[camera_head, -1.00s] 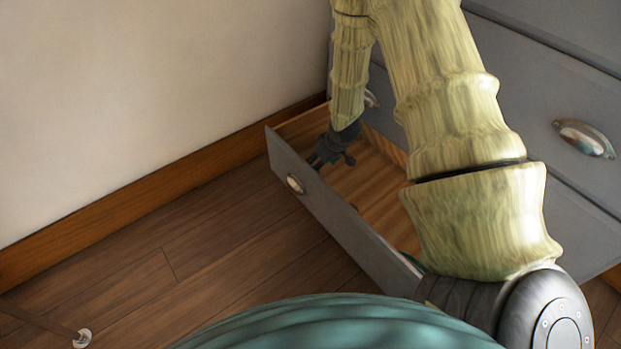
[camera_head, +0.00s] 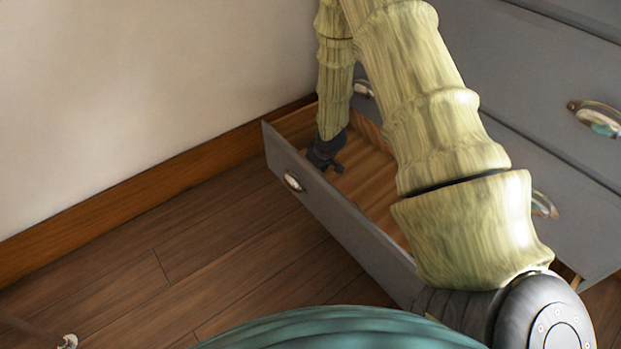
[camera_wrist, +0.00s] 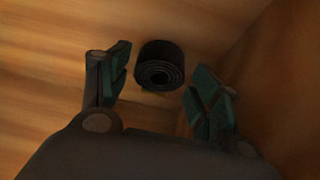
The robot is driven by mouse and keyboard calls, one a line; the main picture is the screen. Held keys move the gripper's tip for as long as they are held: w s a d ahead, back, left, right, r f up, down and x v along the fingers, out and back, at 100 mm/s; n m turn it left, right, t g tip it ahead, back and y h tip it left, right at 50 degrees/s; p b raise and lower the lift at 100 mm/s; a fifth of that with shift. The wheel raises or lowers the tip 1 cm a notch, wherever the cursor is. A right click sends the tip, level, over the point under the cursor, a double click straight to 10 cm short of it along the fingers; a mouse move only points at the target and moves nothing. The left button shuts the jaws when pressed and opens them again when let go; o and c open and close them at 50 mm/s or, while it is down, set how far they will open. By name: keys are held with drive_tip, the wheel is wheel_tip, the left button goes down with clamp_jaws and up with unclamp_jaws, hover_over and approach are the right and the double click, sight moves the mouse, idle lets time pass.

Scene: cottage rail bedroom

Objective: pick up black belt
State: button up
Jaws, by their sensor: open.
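The black belt (camera_wrist: 160,66) is a rolled coil on the wooden drawer floor. In the wrist view it lies between and just beyond my two open fingertips, apart from both. My gripper (camera_wrist: 158,88) is open and empty. In the head view my gripper (camera_head: 325,164) is down inside the open drawer, near its far left end. The belt cannot be made out in the head view, where my gripper and the drawer front hide that area.
The open drawer (camera_head: 340,220) has a grey front panel with a metal handle (camera_head: 293,181). The grey dresser (camera_head: 540,70) stands behind it. A pale wall (camera_head: 140,100) with a wooden baseboard is at the left. The drawer's side wall (camera_wrist: 270,80) is close to my right finger.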

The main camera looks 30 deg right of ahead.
drive_tip(key=shift+w+f, duration=0.2)
drive_tip(key=shift+f, duration=0.35)
drive_tip(key=shift+r, duration=0.1)
drive_tip(key=c, duration=0.9)
drive_tip(key=shift+o, duration=0.2)
